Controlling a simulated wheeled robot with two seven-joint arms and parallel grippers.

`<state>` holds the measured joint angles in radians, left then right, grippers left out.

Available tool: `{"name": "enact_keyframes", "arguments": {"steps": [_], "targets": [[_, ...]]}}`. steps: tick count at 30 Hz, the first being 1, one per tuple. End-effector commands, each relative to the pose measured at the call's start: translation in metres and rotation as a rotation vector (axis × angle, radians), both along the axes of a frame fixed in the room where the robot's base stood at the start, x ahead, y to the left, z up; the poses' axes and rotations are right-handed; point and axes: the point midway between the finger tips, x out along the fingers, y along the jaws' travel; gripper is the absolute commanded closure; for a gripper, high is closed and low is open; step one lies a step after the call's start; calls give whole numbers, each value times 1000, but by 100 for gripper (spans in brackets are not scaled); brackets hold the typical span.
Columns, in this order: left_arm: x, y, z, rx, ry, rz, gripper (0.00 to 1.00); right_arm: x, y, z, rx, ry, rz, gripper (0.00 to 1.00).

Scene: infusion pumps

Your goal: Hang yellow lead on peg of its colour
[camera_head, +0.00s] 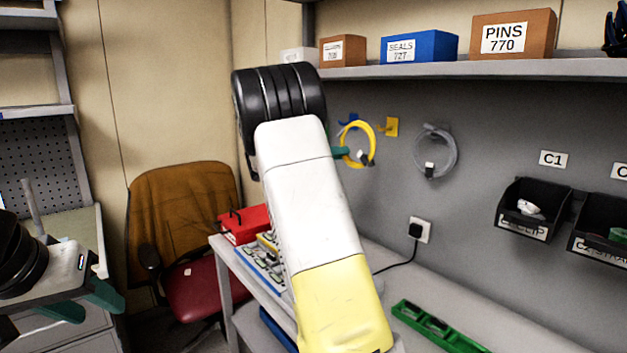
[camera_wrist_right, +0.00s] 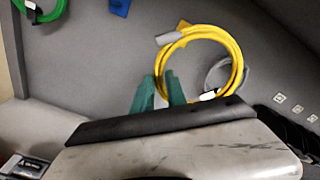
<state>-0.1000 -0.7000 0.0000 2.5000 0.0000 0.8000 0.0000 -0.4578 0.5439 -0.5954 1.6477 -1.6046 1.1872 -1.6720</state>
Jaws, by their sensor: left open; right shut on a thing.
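The yellow lead (camera_head: 371,134) is a coiled loop held in front of the grey wall. It shows large in the right wrist view (camera_wrist_right: 239,70), with a grey sleeve at one end and a white plug. My right gripper (camera_head: 341,153) is shut on its near side; the green fingertips (camera_wrist_right: 164,92) show in the wrist view. The yellow peg (camera_head: 391,126) is on the wall just right of the loop in the head view. Its plate (camera_wrist_right: 183,25) shows above the loop in the wrist view. The loop appears apart from it. My left gripper (camera_head: 84,300) is open and empty, low at left.
A blue peg (camera_head: 348,119) is left of the yellow one. A grey lead (camera_head: 452,155) hangs to the right. A green lead (camera_wrist_right: 42,14) shows in the wrist view. The shelf (camera_head: 480,69) runs above. My right arm hides part of the bench.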

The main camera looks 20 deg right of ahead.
Motion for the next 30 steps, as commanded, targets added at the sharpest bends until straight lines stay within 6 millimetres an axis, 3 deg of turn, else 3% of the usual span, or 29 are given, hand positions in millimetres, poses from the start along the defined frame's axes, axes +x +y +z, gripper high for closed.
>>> {"name": "enact_keyframes", "arguments": {"steps": [7,30], "targets": [[0,0,0,0,0,0,58,4,1,17,-34,-10,13,100],[0,0,0,0,0,0,58,15,-39,16,-33,-10,12,100]]}}
